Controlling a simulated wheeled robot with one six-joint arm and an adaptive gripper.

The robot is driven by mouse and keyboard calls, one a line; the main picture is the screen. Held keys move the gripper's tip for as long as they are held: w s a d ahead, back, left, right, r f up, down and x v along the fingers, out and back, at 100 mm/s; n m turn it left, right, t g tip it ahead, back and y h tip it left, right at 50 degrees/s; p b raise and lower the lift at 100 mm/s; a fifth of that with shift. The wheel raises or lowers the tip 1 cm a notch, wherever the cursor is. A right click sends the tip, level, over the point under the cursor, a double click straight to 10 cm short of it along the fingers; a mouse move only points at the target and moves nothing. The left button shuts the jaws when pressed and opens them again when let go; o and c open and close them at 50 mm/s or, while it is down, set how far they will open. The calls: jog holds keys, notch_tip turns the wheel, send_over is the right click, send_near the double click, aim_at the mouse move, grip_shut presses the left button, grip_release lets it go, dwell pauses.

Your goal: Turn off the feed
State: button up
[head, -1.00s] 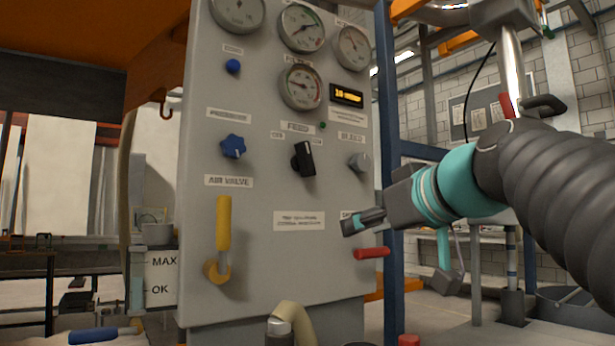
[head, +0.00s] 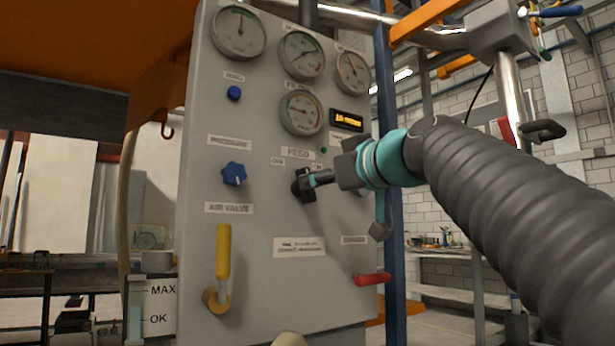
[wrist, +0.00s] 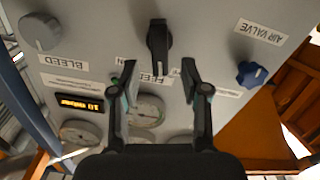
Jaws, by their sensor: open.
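The black feed knob (head: 300,186) is on the grey control panel (head: 285,275), below the "FEED" label (head: 298,152). No contact is visible there. A small green lamp (head: 323,150) sits to the upper right of the knob.
The blue pressure knob (head: 234,174) and yellow air valve lever (head: 223,255) are to the left. A red handle (head: 373,279) sticks out at lower right. The bleed knob (wrist: 40,31) shows in the wrist view. Gauges (head: 301,113) and a lit display (head: 347,121) are above.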

aim_at(306, 202)
jog(key=shift+p+x, duration=0.5)
jog(key=shift+x, duration=2.1)
